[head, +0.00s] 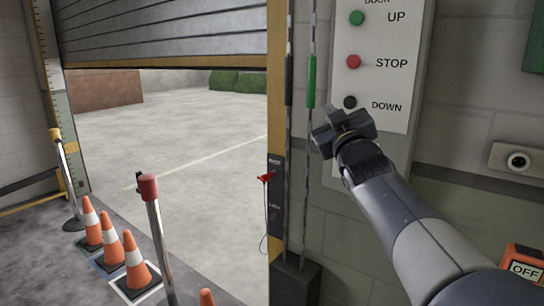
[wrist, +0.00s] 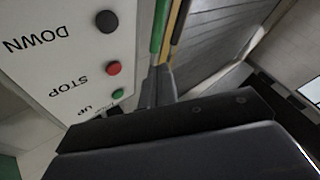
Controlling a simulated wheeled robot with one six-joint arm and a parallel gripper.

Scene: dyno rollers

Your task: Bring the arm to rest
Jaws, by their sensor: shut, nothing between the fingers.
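My gripper (head: 335,128) is at the end of my raised arm, in front of the lower left part of the door control panel (head: 392,150). It is shut and holds nothing. In the head view it is just below and left of the black DOWN button (head: 349,102); I cannot tell whether it touches anything. The red STOP button (head: 353,62) and green UP button (head: 357,18) are above. In the wrist view the dark gripper body (wrist: 180,125) fills the bottom, with the DOWN button (wrist: 107,21) and STOP button (wrist: 113,68) at upper left.
The roller door (head: 160,35) is partly raised over an opening. A chain with a green section (head: 311,82) hangs left of my gripper. A red-handled door lock (head: 266,178) is on the frame. Several cones (head: 110,248) and a red-topped post (head: 149,190) stand at lower left.

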